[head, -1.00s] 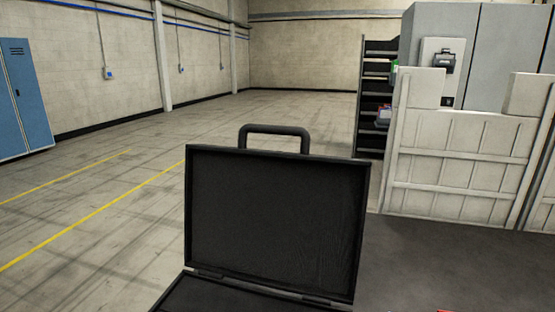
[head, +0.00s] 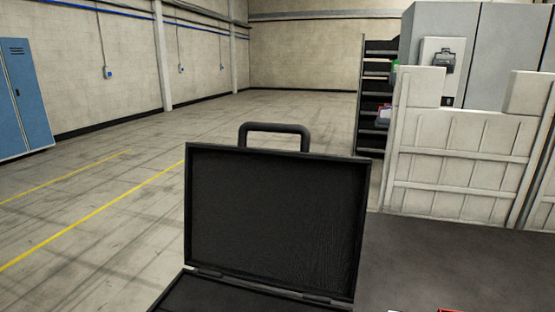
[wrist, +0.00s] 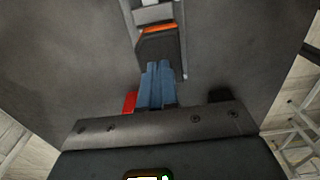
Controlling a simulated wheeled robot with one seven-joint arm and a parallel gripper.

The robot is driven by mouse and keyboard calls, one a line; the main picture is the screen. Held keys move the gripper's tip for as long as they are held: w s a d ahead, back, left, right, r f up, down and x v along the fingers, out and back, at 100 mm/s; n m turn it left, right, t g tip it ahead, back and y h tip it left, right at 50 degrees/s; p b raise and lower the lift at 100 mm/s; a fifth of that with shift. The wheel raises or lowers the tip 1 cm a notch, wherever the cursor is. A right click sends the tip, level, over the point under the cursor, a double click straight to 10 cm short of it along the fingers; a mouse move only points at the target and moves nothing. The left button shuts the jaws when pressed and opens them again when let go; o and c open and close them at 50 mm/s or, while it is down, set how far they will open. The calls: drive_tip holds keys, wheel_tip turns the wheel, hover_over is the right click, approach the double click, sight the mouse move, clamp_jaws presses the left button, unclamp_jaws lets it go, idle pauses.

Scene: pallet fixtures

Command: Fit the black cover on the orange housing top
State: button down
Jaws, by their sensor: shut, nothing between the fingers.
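In the wrist view my gripper (wrist: 160,64) is shut, its blue fingers side by side with nothing between them. Just beyond the fingertips is a dark, near-black piece (wrist: 160,48), which looks like the black cover. An orange strip (wrist: 158,28) shows along its far edge, likely the housing. The fingers hide the near part of the dark piece, so I cannot tell whether they touch it or how fully it sits on the orange part. My gripper, the cover and the housing are not in the head view.
A pale grey fixture (wrist: 154,13) lies beyond the orange strip. A red object (wrist: 129,102) is left of the fingers. In the head view an open black case (head: 275,222) stands on the dark table (head: 440,260).

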drive_tip(key=shift+f, duration=0.6)
drive_tip(key=shift+r, duration=0.15)
idle(0.3)
drive_tip(key=shift+r+p, duration=2.9)
drive_tip(key=shift+r, duration=0.55)
